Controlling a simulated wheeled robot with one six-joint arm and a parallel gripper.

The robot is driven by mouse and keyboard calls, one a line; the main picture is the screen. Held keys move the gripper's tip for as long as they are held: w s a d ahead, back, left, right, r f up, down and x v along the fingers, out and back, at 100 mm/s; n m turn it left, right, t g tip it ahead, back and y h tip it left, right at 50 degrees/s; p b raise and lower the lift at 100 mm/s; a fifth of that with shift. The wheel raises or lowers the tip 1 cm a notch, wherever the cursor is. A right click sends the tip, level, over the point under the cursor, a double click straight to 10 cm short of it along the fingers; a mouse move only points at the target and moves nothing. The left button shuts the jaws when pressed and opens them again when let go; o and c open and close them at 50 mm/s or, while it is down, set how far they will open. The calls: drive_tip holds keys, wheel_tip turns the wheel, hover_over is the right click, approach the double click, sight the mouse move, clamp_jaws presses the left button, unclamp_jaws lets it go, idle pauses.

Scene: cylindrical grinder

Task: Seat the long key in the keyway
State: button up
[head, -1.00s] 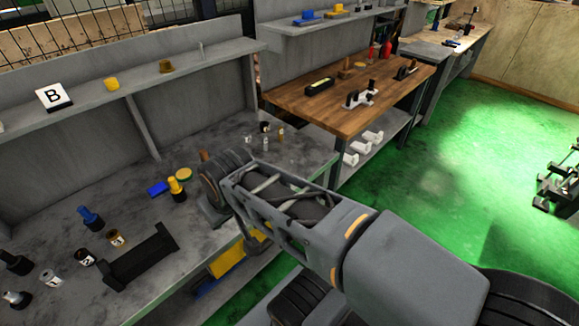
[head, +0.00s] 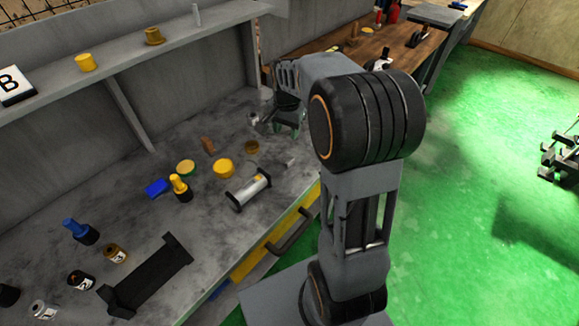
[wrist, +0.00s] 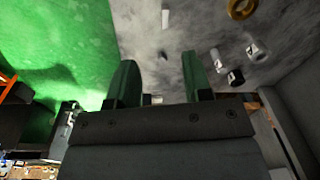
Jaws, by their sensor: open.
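A silver shaft (head: 250,190) lies in a black cradle on the grey bench in the head view. No keyway can be made out on it. A small pale bar (head: 290,161) lies right of the shaft; a pale bar also shows near the top of the wrist view (wrist: 165,18). My gripper (head: 288,128) is over the back right of the bench, right of and behind the shaft. In the wrist view its green-padded fingers (wrist: 159,80) are apart. A small pale piece (wrist: 157,99) shows between them, too small to identify; I cannot tell which piece is the long key.
A brass ring (head: 252,147), yellow disc (head: 223,168), blue block (head: 156,187) and yellow-topped part (head: 180,188) stand around the shaft. An empty black cradle (head: 150,275) is at front left. Small cylinders (wrist: 235,77) are close right of my fingers. A shelf (head: 150,50) runs behind.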

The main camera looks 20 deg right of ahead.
drive_tip(key=w+d+f+m, duration=0.2)
drive_tip(key=w+d+f, duration=0.1)
drive_tip(key=f, duration=0.2)
hover_over(289, 161)
drive_tip(key=shift+m+g, duration=0.3)
drive_tip(key=shift+g, duration=0.1)
drive_tip(key=f, duration=0.7)
drive_tip(key=shift+s+f, duration=0.2)
drive_tip(key=shift+f, duration=0.2)
drive_tip(key=shift+w+f, duration=0.15)
drive_tip(key=shift+f, duration=1.35)
drive_tip(key=shift+w+f, duration=0.1)
drive_tip(key=shift+f, duration=1.35)
clamp_jaws()
